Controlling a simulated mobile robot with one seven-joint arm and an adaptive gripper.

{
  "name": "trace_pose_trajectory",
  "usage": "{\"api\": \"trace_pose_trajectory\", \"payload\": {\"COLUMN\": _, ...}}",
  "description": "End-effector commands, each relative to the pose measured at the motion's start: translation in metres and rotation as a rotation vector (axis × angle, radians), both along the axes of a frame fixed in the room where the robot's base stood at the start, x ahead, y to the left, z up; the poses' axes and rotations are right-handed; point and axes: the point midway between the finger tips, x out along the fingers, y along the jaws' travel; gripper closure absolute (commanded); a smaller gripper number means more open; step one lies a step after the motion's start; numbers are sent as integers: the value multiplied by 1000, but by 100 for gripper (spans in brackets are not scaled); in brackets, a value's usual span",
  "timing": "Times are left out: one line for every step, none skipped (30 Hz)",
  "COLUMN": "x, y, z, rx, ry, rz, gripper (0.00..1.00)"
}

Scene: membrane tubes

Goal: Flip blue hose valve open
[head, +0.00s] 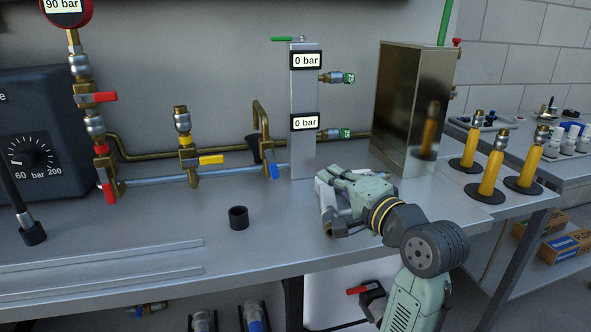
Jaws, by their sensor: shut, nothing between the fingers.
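The blue hose valve shows as a small blue handle (273,171) at the right end of a thin bluish-grey hose (240,171), below a brass pipe loop. The handle points downward, across the line of the hose. My gripper (327,222) is shut and empty, low over the bench to the right of the handle and apart from it. Its fingers are partly hidden by its own body, and it is in front of the foot of the grey column.
The grey column (297,150) with two 0 bar displays stands close behind my gripper. A metal box (400,110) is behind right. Red levers (97,97) and a yellow lever (211,160) sit to the left. A black ring (238,217) stands on the bench (180,225), with bare surface around it.

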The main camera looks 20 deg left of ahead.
Motion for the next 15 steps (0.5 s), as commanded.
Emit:
{"api": "trace_pose_trajectory", "payload": {"x": 1, "y": -7, "z": -5, "rx": 4, "ry": 31, "rz": -2, "gripper": 100}}
{"api": "trace_pose_trajectory", "payload": {"x": 1, "y": -9, "z": -7, "rx": 5, "ry": 43, "rz": -1, "gripper": 100}}
{"api": "trace_pose_trajectory", "payload": {"x": 2, "y": -9, "z": -8, "rx": 6, "ry": 51, "rz": -1, "gripper": 100}}
{"api": "trace_pose_trajectory", "payload": {"x": 4, "y": -7, "z": -8, "rx": 7, "ry": 55, "rz": 1, "gripper": 100}}
{"api": "trace_pose_trajectory", "payload": {"x": 6, "y": -5, "z": -8, "rx": 7, "ry": 56, "rz": 1, "gripper": 100}}
{"api": "trace_pose_trajectory", "payload": {"x": 9, "y": -1, "z": -8, "rx": 7, "ry": 56, "rz": 1, "gripper": 100}}
{"api": "trace_pose_trajectory", "payload": {"x": 12, "y": 2, "z": -8, "rx": 7, "ry": 56, "rz": 1, "gripper": 100}}
{"api": "trace_pose_trajectory", "payload": {"x": 15, "y": 7, "z": -8, "rx": 7, "ry": 55, "rz": 3, "gripper": 100}}
{"api": "trace_pose_trajectory", "payload": {"x": 20, "y": 12, "z": -9, "rx": 6, "ry": 56, "rz": 3, "gripper": 100}}
{"api": "trace_pose_trajectory", "payload": {"x": 24, "y": 17, "z": -9, "rx": 7, "ry": 56, "rz": 2, "gripper": 100}}
{"api": "trace_pose_trajectory", "payload": {"x": 28, "y": 21, "z": -9, "rx": 7, "ry": 55, "rz": 3, "gripper": 100}}
{"api": "trace_pose_trajectory", "payload": {"x": 34, "y": 29, "z": -9, "rx": 6, "ry": 54, "rz": 3, "gripper": 100}}
{"api": "trace_pose_trajectory", "payload": {"x": 39, "y": 34, "z": -10, "rx": 5, "ry": 55, "rz": 3, "gripper": 100}}
{"api": "trace_pose_trajectory", "payload": {"x": 43, "y": 38, "z": -10, "rx": 6, "ry": 54, "rz": 3, "gripper": 100}}
{"api": "trace_pose_trajectory", "payload": {"x": 49, "y": 45, "z": -10, "rx": 5, "ry": 55, "rz": 2, "gripper": 100}}
